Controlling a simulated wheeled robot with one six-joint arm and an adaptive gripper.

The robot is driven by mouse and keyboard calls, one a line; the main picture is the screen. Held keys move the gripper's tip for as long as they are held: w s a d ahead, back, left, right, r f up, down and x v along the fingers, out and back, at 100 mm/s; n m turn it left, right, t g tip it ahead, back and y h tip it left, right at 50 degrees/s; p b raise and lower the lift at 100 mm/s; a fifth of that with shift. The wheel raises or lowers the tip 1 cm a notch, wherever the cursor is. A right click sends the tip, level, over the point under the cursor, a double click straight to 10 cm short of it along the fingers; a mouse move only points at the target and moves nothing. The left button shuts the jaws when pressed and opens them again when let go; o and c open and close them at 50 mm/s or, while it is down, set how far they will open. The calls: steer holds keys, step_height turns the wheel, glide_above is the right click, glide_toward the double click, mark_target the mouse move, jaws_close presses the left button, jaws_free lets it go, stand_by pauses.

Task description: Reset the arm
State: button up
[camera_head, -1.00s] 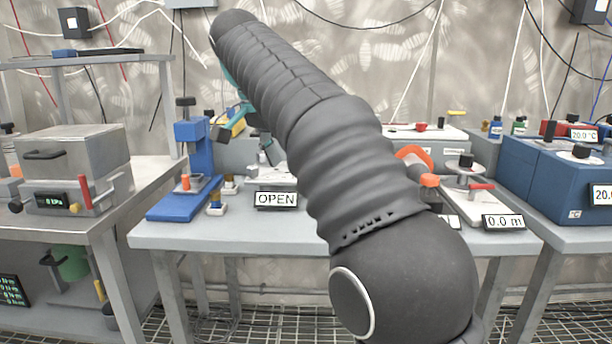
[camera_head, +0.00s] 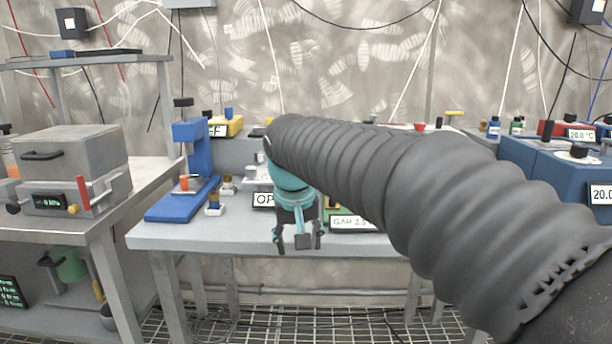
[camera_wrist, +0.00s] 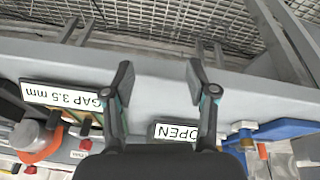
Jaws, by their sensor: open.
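My arm, in a dark ribbed sleeve, reaches across the right half of the head view and bends down at a teal wrist. My gripper (camera_head: 298,240) hangs fingers-down at the front edge of the middle table (camera_head: 180,236). In the wrist view my gripper (camera_wrist: 158,78) has its two dark fingertips spread apart with nothing between them. The table's front strip and the grating floor show beyond the fingertips. An OPEN sign (camera_wrist: 176,132) and a GAP 3.5 mm sign (camera_wrist: 62,97) appear upside down there. My arm hides much of the table's right side.
A blue stand (camera_head: 196,160) is on the table's left. A grey metal box (camera_head: 68,165) sits on the left bench. Blue boxes (camera_head: 555,185) stand at the right. An orange-ringed device (camera_wrist: 40,140) lies near the gripper. Free air lies in front of the table.

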steer(key=s+d+f+m+t, duration=0.1)
steer(key=s+d+f, duration=0.4)
steer(key=s+d, duration=0.3)
steer(key=s+d+f+m+t, duration=0.1)
steer(key=s+d+f, duration=0.4)
steer(key=s+d, duration=0.4)
steer(key=shift+s+f, duration=0.15)
steer(key=shift+s, duration=2.8)
